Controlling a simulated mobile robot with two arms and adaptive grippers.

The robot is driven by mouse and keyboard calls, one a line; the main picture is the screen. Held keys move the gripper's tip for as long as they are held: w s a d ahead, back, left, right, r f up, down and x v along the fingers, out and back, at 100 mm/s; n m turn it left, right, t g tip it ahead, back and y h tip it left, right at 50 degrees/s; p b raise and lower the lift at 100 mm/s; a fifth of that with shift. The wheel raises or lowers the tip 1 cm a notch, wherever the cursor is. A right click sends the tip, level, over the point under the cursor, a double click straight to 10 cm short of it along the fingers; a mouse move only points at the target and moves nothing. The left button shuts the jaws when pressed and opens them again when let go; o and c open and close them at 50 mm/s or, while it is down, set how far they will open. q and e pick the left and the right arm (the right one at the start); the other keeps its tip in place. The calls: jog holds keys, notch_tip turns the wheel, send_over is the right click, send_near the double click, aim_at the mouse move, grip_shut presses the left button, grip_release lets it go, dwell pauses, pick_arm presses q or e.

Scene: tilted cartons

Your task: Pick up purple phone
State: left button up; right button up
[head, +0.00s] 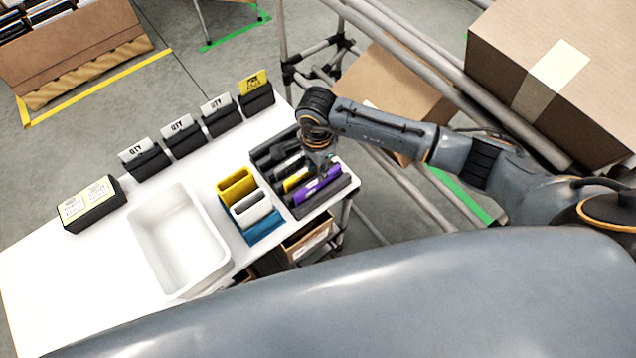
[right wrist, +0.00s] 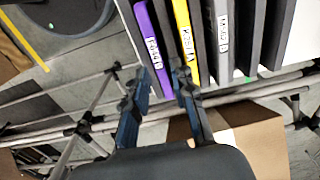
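The purple phone (head: 307,194) stands on edge in a dark slotted rack (head: 326,202) at the right end of the white table. In the right wrist view the purple phone (right wrist: 149,36) is at the left of a row, beside a yellow one (right wrist: 183,32). My right gripper (head: 325,168) is above the rack, close to the purple phone. In the right wrist view my right gripper (right wrist: 162,78) is open, with its fingers on either side of the purple phone's near end. I cannot tell whether they touch it. My left gripper is not in view.
A white bin (head: 165,232) sits on the table (head: 60,268), left of yellow, white and blue holders (head: 250,205). Several black labelled holders line the far edge. Grey rails (head: 385,195) and cardboard boxes (head: 500,50) stand to the right.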

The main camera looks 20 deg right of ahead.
aim_at(318, 186)
notch_tip(318, 186, down, 4)
jog(key=shift+s+d+f+p, duration=0.1)
jog(key=shift+p, duration=0.45)
grip_shut()
